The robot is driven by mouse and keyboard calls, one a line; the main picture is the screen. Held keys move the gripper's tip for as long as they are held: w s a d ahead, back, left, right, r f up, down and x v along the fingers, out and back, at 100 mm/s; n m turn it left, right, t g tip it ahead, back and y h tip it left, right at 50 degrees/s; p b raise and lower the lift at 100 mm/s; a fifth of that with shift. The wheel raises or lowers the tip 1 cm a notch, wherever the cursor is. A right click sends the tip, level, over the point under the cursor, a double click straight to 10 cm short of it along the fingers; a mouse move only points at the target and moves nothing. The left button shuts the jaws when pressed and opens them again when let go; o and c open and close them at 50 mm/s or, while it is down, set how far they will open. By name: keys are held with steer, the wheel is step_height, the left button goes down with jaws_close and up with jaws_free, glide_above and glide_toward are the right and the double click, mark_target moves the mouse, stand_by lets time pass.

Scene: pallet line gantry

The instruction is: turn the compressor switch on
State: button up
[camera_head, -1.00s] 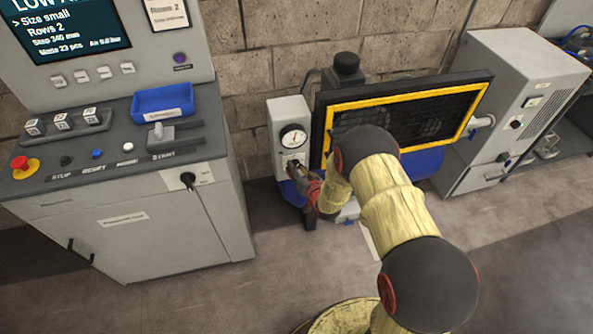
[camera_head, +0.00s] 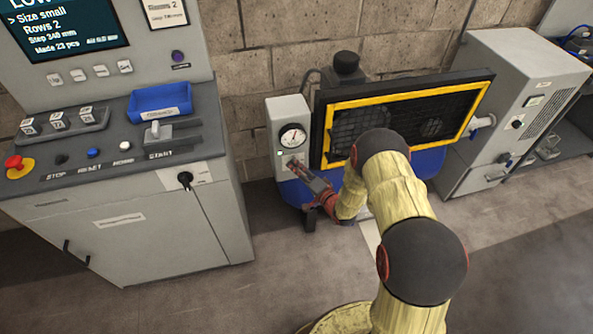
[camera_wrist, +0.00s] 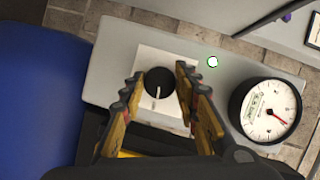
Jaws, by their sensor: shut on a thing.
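The compressor switch is a round black knob (camera_wrist: 159,81) with a white pointer line, on a white square plate (camera_wrist: 178,57). In the wrist view the line points almost straight down the picture. My gripper (camera_wrist: 160,77) has one ridged yellow finger on each side of the knob and is shut on it. In the head view my gripper (camera_head: 296,166) reaches the grey compressor box (camera_head: 288,112) just below its round gauge (camera_head: 293,136) and hides the knob. The gauge (camera_wrist: 267,111) stands right of the fingers in the wrist view.
A small round whitish-green lamp (camera_wrist: 212,62) sits between the knob and the gauge. The yellow-framed black grille (camera_head: 400,120) and blue tank (camera_head: 428,162) are close to my arm. A control cabinet (camera_head: 130,235) stands left, a grey machine (camera_head: 520,90) right.

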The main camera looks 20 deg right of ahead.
steer(key=shift+m, duration=0.6)
steer(key=shift+t, duration=0.3)
steer(key=o, duration=1.1)
steer(key=shift+o, duration=0.2)
steer(key=f+v, duration=0.1)
steer(key=v, duration=1.1)
steer(key=shift+d+r, duration=0.2)
steer(key=shift+r, duration=0.15)
steer(key=shift+w, duration=0.1)
